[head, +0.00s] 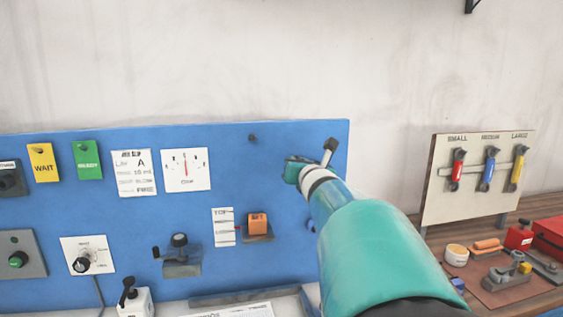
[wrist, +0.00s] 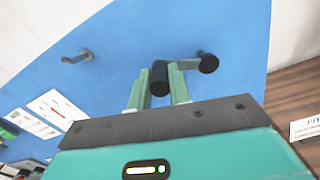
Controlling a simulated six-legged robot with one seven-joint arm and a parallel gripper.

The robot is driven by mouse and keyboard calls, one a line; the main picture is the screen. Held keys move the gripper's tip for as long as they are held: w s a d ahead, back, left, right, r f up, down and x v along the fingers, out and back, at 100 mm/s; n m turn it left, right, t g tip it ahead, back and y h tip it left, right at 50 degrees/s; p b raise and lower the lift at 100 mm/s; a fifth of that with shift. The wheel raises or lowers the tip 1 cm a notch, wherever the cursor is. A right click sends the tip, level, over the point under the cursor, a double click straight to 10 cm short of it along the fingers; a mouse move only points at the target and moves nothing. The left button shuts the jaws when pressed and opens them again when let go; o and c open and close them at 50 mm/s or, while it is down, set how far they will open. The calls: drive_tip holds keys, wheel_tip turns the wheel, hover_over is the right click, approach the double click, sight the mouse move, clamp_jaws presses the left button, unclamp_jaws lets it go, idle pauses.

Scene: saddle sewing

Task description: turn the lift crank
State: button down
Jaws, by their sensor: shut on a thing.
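A crank with dark ends (head: 330,148) is on the upper right of the blue panel, partly hidden behind my arm in the head view. My gripper (head: 297,168) is at it, just left of its visible dark end. In the wrist view my gripper (wrist: 159,88) has its two green fingers on either side of a black round grip (wrist: 160,76) and is shut on it. A second black end of the crank (wrist: 208,63) shows to the right of the fingers. No label naming this crank is readable, and its mounting is mostly hidden.
The blue panel (head: 220,150) also bears a peg (head: 253,138), a dial card (head: 186,170), another black crank (head: 178,250) and an orange block (head: 257,222). At the right, a tool board (head: 478,195) stands on a wooden bench with several small items.

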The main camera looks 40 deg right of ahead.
drive_tip(key=shift+r, duration=0.15)
drive_tip(key=c, duration=1.3)
unclamp_jaws()
drive_tip(key=shift+s, duration=0.15)
drive_tip(key=v, duration=1.3)
drive_tip(key=shift+s+a, duration=0.2)
